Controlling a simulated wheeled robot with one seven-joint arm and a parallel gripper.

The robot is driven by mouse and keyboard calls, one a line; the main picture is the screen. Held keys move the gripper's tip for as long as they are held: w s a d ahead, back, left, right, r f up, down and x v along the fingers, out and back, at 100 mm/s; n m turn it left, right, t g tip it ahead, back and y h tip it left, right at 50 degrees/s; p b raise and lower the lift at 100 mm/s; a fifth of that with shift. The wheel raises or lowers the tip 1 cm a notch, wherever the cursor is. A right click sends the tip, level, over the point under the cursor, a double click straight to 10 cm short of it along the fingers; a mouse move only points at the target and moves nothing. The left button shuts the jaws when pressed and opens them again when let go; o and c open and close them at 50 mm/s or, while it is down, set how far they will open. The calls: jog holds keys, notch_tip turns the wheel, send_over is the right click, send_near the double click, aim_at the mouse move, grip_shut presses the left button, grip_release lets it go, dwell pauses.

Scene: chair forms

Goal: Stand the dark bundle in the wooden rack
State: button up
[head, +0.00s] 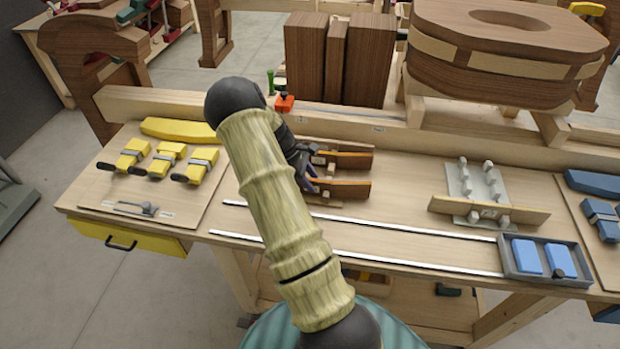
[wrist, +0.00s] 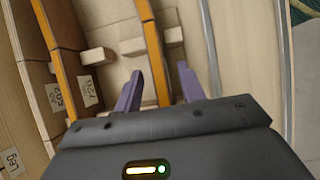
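Two dark brown bundles with orange edge strips sit by my gripper on the bench. The nearer is the front dark bundle (head: 345,189), the other the rear dark bundle (head: 350,160). Pale wooden blocks of what looks like the wooden rack (head: 318,160) show beside them; its extent is partly hidden by my arm. In the wrist view, my gripper (wrist: 160,78) is open, its purple fingers apart on either side of one orange-edged bundle (wrist: 152,35). I cannot tell whether they touch it. Another orange-edged bundle (wrist: 62,50) stands to the left, near labelled blocks.
Yellow clamps (head: 165,160) lie at the left. Two metal rails (head: 370,228) run along the bench front to a grey tray (head: 545,275) of blue blocks. A grey pegged plate (head: 472,185) with a wooden strip stands right. Large brown forms (head: 310,60) stand behind.

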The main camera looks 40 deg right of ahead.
jog(key=b+v, duration=0.4)
jog(key=v, duration=1.3)
jog(key=shift+r, duration=0.25)
jog(key=s+a+f+m+t+y, duration=0.1)
jog(key=s+a+m+t+y, duration=0.1)
jog(key=s+a, duration=0.8)
jog(key=s+a+f+m+t+y, duration=0.2)
jog(key=s+a+m+t, duration=0.3)
jog(key=s+a, duration=0.5)
jog(key=a+m, duration=0.1)
jog(key=a, duration=0.1)
jog(key=shift+a, duration=0.4)
jog(key=shift+w, duration=0.1)
jog(key=shift+d, duration=0.1)
